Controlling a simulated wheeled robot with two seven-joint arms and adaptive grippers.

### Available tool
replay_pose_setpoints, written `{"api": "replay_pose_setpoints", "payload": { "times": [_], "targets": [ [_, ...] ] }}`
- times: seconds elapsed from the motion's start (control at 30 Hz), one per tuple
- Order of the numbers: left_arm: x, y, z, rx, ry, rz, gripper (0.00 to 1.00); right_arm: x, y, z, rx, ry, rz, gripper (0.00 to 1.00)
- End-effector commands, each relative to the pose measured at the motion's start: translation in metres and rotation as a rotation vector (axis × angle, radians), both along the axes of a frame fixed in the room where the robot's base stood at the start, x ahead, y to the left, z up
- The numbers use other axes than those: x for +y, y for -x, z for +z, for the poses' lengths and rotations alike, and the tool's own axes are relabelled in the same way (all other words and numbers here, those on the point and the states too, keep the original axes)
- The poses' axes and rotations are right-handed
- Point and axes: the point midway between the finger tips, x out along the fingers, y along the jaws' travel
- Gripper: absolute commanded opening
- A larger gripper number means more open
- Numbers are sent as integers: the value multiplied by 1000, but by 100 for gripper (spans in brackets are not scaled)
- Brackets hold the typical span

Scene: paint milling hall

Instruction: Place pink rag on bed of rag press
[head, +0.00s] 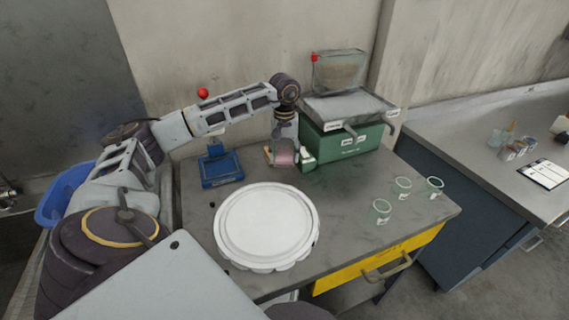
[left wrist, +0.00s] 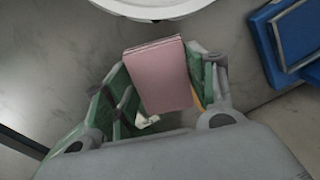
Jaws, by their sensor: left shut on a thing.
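The pink rag (head: 284,153) is a folded, block-like bundle held by my left gripper (head: 286,157) above the grey worktop. In the left wrist view the rag (left wrist: 160,76) sits between the green-padded fingers (left wrist: 162,92), its broad face showing. No label tells me which unit is the rag press. A blue device (head: 220,169) stands to the left of the rag; part of it is hidden behind my arm. A green unit (head: 347,142) with a pale flat top (head: 345,106) and a raised clear lid (head: 339,71) stands to the right. My right gripper is out of view.
A round white lidded tub (head: 266,223) stands in front of the rag. Several clear glasses (head: 381,211) stand at the right. A blue basin (head: 62,195) is at the far left. Bare worktop lies between tub and glasses.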

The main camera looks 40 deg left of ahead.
Motion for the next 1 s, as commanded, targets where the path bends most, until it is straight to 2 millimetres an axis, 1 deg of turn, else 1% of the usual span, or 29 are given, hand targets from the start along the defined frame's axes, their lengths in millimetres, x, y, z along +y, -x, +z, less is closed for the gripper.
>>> {"api": "replay_pose_setpoints", "payload": {
  "times": [0.1,0.3,1.0],
  "targets": [
    [0,-1,15,-3,0,0,33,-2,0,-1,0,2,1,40],
    [0,0,25,1,1,0,33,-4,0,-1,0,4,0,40],
    [0,0,26,1,1,0,33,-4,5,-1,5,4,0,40]
  ]
}}
